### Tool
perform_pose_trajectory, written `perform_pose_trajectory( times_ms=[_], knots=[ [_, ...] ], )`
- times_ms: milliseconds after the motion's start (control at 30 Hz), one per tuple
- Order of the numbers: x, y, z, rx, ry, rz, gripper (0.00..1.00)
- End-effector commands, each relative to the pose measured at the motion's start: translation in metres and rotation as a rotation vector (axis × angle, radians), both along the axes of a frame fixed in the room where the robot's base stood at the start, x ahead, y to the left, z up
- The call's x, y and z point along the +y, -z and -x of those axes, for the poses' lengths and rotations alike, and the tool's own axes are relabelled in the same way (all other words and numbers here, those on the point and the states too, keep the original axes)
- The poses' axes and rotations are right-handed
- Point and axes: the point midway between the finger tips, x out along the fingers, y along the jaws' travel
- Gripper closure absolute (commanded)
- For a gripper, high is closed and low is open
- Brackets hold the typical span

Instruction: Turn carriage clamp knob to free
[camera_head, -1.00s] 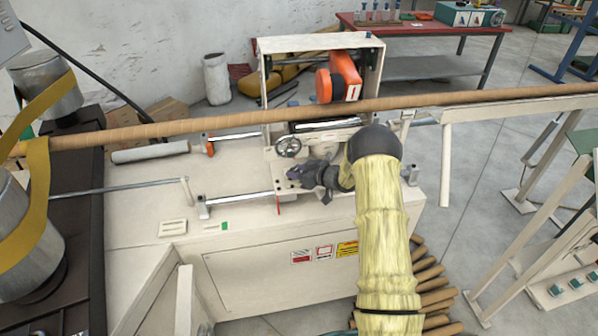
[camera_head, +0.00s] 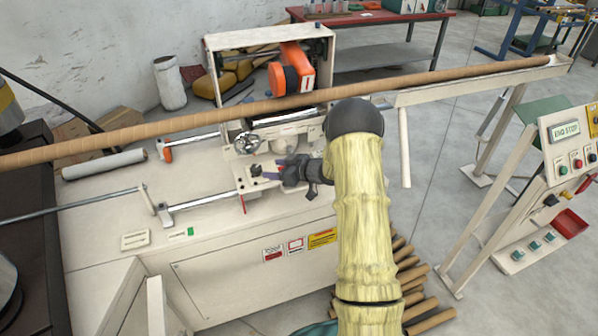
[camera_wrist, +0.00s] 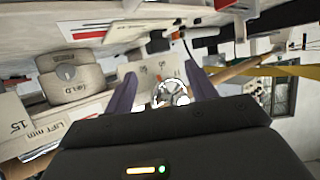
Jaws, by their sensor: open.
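The winder carriage (camera_head: 250,200) is a pale metal block on the rails, with a metal handwheel (camera_head: 247,143) on its top. My gripper (camera_head: 264,173) is at the front of the carriage, just below the handwheel. In the wrist view my gripper (camera_wrist: 160,78) is open, its two purple fingers apart with nothing held. A shiny round metal part (camera_wrist: 172,92) shows beyond and between them, apart from them. I cannot tell for certain which part is the clamp knob.
A long brown tube (camera_head: 200,121) runs across above the carriage. An orange-and-black unit (camera_head: 292,70) hangs in the frame behind. Two rails (camera_head: 205,200) extend left. A control panel (camera_head: 572,145) stands at the right. Brown tubes (camera_head: 412,290) lie on the floor by the cabinet.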

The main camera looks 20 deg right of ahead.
Motion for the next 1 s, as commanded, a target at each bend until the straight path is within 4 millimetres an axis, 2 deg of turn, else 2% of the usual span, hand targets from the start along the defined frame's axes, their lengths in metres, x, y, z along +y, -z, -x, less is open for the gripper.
perform_pose_trajectory(
  times_ms=[300, 500, 1000],
  knots=[
    [-0.039, -0.024, 0.047, -0.002, 0.006, 0.000, 0.44],
    [-0.053, -0.035, 0.066, -0.002, 0.003, -0.001, 0.44],
    [-0.053, -0.041, 0.068, 0.001, 0.020, 0.017, 0.44]
  ],
)
